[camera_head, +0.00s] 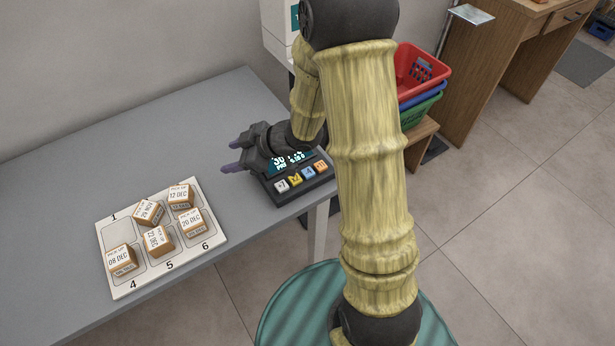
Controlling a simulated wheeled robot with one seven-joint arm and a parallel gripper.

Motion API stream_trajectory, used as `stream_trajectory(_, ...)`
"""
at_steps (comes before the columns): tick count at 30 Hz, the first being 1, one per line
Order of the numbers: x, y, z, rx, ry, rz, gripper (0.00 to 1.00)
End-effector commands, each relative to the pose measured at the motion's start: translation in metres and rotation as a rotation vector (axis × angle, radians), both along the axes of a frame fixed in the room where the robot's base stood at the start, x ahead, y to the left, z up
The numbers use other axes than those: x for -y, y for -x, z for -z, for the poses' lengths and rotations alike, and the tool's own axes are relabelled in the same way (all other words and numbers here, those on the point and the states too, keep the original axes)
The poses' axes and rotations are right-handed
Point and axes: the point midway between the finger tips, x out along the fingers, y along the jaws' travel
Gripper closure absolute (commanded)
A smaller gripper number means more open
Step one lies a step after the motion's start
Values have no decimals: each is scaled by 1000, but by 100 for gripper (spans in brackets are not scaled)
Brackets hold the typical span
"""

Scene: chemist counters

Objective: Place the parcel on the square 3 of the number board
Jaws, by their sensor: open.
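The white number board (214,236) lies on the grey counter at the lower left. Several small brown parcels with white pick-up date labels stand on it. Parcels marked 08 DEC (122,260), 22 DEC (158,241) and 20 DEC (191,221) stand beside numbers 4, 5 and 6. In the far row, one parcel (149,212) is in the middle and one marked 12 DEC (181,196) is at the right end, where square 3 would be; its number is hidden. Square 1 (116,233) is bare. My gripper (230,157) is open and empty, right of and beyond the board, pointing left.
A dark keypad device (319,184) with a lit display and coloured keys stands at the counter's right end, partly behind my gripper. Stacked red, blue and green baskets (425,75) sit on a wooden bench. A wooden desk (478,62) stands farther right. The counter's left part is clear.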

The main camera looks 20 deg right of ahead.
Motion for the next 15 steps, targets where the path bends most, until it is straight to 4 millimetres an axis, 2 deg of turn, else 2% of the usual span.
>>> stream_trajectory(4,48,-10,-12,-30,161,282,46)
stream_trajectory(8,92,4,-20,-118,266,525,46)
stream_trajectory(11,120,28,-25,-221,320,695,46)
stream_trajectory(15,143,78,-31,-410,349,900,46)
